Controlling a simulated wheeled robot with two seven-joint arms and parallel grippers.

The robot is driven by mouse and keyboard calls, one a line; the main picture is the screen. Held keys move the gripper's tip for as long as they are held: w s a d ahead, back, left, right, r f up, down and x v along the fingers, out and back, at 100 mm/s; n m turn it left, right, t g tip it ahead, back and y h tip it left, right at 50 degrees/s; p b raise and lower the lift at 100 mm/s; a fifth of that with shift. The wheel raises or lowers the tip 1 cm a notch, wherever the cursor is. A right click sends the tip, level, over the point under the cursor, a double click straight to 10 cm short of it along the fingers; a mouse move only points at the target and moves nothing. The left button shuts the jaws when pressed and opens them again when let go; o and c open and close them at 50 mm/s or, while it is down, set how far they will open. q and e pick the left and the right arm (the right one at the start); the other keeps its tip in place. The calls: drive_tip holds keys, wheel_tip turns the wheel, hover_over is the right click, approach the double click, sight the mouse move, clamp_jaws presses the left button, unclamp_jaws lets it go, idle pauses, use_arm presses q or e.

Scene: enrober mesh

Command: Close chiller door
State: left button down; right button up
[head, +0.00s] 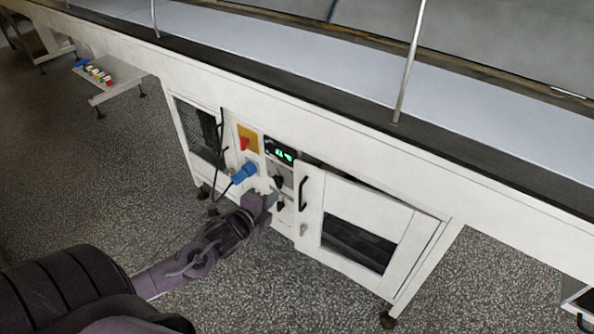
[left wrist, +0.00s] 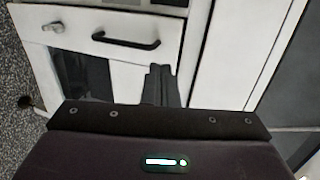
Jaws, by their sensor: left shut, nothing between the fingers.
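The white chiller door (head: 370,205) is on the front of the white machine cabinet. It has a dark window, a black bar handle (head: 303,193) and a small latch near its left edge. A dark gap shows along its top, so it looks slightly ajar. My left gripper (head: 269,196) is shut and empty, just left of the handle, in front of the control panel. In the left wrist view the door (left wrist: 95,60) and its handle (left wrist: 126,41) lie beyond the shut fingers (left wrist: 160,84). I cannot tell whether the fingers touch the door. My right gripper is not in view.
The control panel holds a green display (head: 280,152), a blue plug (head: 243,173) with a cable and a red-yellow switch (head: 247,139). A long conveyor (head: 270,45) runs above. A low shelf (head: 112,84) with small coloured items stands at the left. Speckled floor is clear in front.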

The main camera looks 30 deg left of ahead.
use_arm(q)
approach(303, 172)
drive_tip(key=x, duration=0.5)
drive_tip(key=shift+f+b, duration=0.25)
drive_tip(key=shift+b, duration=0.05)
drive_tip(key=shift+w, duration=0.7)
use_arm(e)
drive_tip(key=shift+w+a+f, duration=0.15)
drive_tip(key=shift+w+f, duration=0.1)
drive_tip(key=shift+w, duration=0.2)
use_arm(q)
drive_tip(key=shift+a, duration=0.1)
